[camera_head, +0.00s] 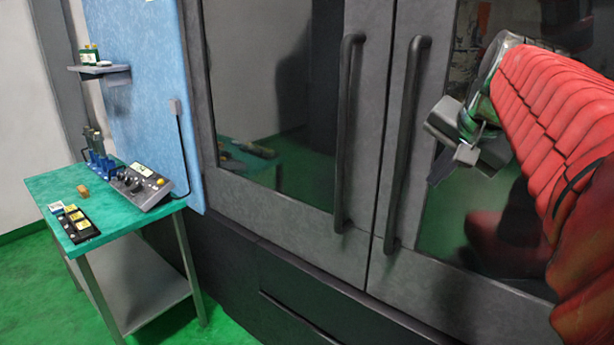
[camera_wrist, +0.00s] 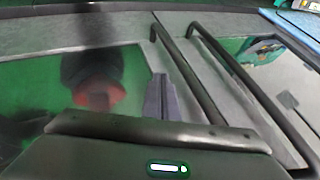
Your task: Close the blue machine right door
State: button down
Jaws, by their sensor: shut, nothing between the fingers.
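The machine's right door (camera_head: 420,262) is grey with a dark window and a long dark vertical handle (camera_head: 404,150). It meets the left door (camera_head: 365,100) at a narrow seam, and the two door faces look flush. My gripper (camera_head: 441,168) is just right of the right door's handle, in front of the window, and looks apart from the handle. In the wrist view my gripper (camera_wrist: 161,97) shows its fingers together and empty, beside the nearer handle (camera_wrist: 187,75). The left door's handle (camera_wrist: 250,90) lies beyond it. My arm hides part of the right door.
A blue panel (camera_head: 140,85) borders the machine on the left. A green-topped table (camera_head: 110,225) there carries a control box (camera_head: 138,188) and small items. A small shelf (camera_head: 103,72) hangs above. Green floor (camera_head: 40,290) is clear at lower left.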

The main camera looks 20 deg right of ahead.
jog(key=shift+v, duration=1.75)
jog(key=shift+s, duration=0.1)
jog(key=s+a+f+n+g, duration=0.1)
jog(key=s+a+f+n, duration=0.15)
jog(key=f, duration=0.45)
jog(key=s+a+f+n, duration=0.1)
jog(key=a+f+n, duration=0.15)
jog(key=f, duration=0.35)
jog(key=s+a+f+n+y, duration=0.1)
jog(key=s+a+f+n, duration=0.2)
jog(key=a+f, duration=0.3)
jog(key=s+a+f+n+y, duration=0.1)
jog(key=s+a+f+n, duration=0.3)
jog(key=a, duration=0.9)
notch_tip(320, 180, down, 2)
jog(key=shift+s+f, duration=0.1)
jog(key=shift+s, duration=0.45)
